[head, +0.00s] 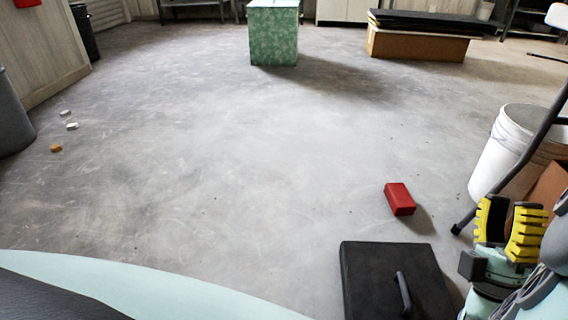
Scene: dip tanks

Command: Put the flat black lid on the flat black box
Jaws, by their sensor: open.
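A flat black square piece with a raised bar handle, which looks like the flat black lid (368,272), lies at the bottom of the head view, right of centre, its near edge cut off. I cannot tell whether anything is under it. I cannot make out the flat black box for certain. My gripper (508,227), with yellow and black fingers, is at the right edge, to the right of the lid and apart from it. It points upward, open, with nothing seen between its fingers.
A red block (399,199) lies just beyond the lid. A white bucket (500,150) and a dark slanted leg (520,165) stand at right. A green patterned block (273,35) and a brown box (415,45) topped with black sheets (420,22) stand far back. The middle floor is clear.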

